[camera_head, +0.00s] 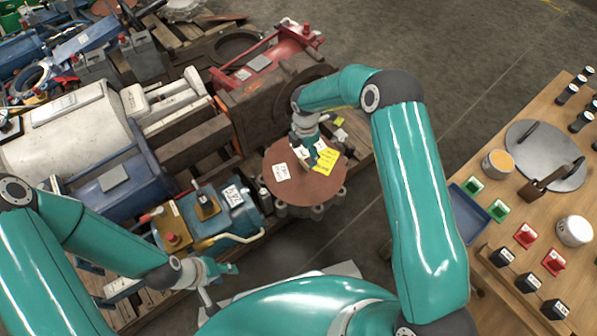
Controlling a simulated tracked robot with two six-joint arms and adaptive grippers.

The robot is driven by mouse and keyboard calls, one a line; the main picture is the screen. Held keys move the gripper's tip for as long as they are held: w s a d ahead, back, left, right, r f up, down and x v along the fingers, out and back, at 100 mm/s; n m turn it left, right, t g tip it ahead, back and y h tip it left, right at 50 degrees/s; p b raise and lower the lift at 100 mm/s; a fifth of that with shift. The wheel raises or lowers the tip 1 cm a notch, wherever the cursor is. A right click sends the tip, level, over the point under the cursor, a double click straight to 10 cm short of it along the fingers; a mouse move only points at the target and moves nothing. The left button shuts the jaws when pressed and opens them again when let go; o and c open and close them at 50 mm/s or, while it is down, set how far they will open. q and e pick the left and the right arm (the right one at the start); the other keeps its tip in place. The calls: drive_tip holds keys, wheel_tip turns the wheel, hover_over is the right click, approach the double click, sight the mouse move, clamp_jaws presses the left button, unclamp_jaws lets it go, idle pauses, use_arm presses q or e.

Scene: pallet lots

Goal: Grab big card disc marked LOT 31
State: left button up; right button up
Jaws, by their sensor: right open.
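A large reddish-brown disc (288,195) lies flat on top of a round stack with several grey cylindrical parts around its rim. A white label (282,172) and a yellow note (327,162) lie on it; their writing is too small to read. My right gripper (311,156) is open, over the disc's far part beside the yellow note, and hides some of the surface there. I cannot tell whether it touches the disc. My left gripper (224,284) is to the lower left, apart from the disc; its fingers look spread and empty.
Blue and yellow machinery (222,212) stands close left of the disc, with a rusty block (270,98) and red machine (290,45) behind it. A wooden table (480,200) with a grey round plate, blue tray and small blocks is at the right. Bare floor lies between.

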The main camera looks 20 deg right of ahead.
sight(305, 163)
drive_tip(key=shift+s+f+b, duration=0.15)
drive_tip(key=shift+f+b, duration=1.15)
drive_tip(key=shift+f, duration=1.85)
drive_tip(key=c, duration=1.3)
drive_tip(key=shift+r, duration=0.15)
